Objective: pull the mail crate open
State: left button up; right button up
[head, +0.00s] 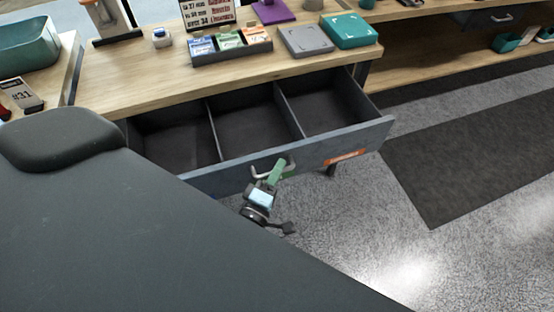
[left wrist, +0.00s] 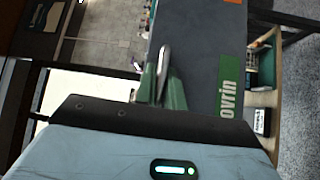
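The mail crate appears as a dark grey drawer under the wooden counter, with its front (head: 225,176) pulled well out. Its three compartments look empty. A metal handle (head: 258,173) sits on the front; it also shows in the left wrist view (left wrist: 163,62). My left gripper (head: 279,171) is at this handle, with its green fingers close together on either side of the bar. In the left wrist view the gripper (left wrist: 161,84) appears shut on the handle, against the grey front (left wrist: 196,50). My right gripper is not in view.
The wooden counter (head: 140,84) above carries a card holder (head: 232,50), a grey box (head: 306,40) and a teal box (head: 349,30). A dark mat (head: 470,165) lies on the speckled floor to the right. The floor before the drawer's right end is clear.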

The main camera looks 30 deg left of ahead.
pick_arm(q)
jog(key=shift+o, duration=0.8)
jog(key=shift+s+f, duration=0.1)
jog(key=shift+s, duration=0.15)
jog(key=s+b, duration=0.1)
jog(key=s, duration=0.6)
jog(key=shift+s+d+f, duration=0.15)
jog(key=shift+d+f, duration=0.15)
jog(key=shift+f, duration=0.1)
